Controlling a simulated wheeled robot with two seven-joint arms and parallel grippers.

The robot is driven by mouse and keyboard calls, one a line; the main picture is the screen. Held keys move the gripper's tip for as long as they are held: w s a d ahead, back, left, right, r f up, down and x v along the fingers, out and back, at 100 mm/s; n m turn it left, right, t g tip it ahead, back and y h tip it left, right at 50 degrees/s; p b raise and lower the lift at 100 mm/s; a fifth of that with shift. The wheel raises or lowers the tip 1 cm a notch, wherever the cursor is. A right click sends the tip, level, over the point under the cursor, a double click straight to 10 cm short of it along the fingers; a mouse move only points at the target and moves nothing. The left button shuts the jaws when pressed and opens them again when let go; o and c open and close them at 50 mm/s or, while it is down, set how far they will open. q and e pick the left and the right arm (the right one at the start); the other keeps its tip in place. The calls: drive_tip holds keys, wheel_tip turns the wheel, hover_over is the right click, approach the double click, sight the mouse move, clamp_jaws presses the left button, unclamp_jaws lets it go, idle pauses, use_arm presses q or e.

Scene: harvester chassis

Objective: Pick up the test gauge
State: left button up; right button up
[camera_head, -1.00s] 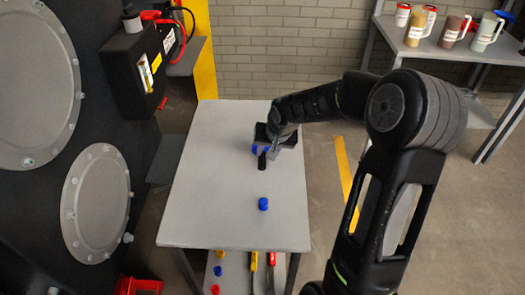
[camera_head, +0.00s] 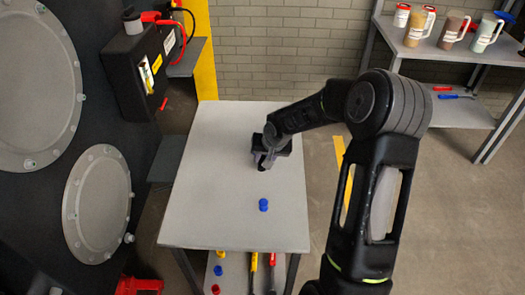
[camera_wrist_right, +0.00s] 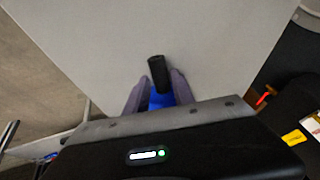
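The test gauge appears to be the object with a black cylindrical part (camera_wrist_right: 158,70) and a blue part (camera_wrist_right: 160,98), over the grey table. In the right wrist view my right gripper (camera_wrist_right: 159,82) has one finger on each side of the blue part, very close to it. I cannot tell whether the fingers touch it or have closed. In the head view my right gripper (camera_head: 264,160) is low over the middle of the table and hides most of the gauge. My left gripper is not in view.
A small blue cap-like piece (camera_head: 263,205) stands on the grey table (camera_head: 215,190) nearer the front. A dark machine panel with round covers (camera_head: 97,203) rises at the left. Several mugs (camera_head: 452,32) stand on a shelf at the back right. Coloured items lie on the lower shelf.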

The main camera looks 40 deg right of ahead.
sight(262, 158)
drive_tip(key=x, duration=0.2)
drive_tip(key=shift+w+f, duration=0.15)
drive_tip(key=shift+f, duration=0.1)
drive_tip(key=shift+c, duration=0.2)
clamp_jaws()
drive_tip(key=shift+r, duration=0.1)
idle(1.3)
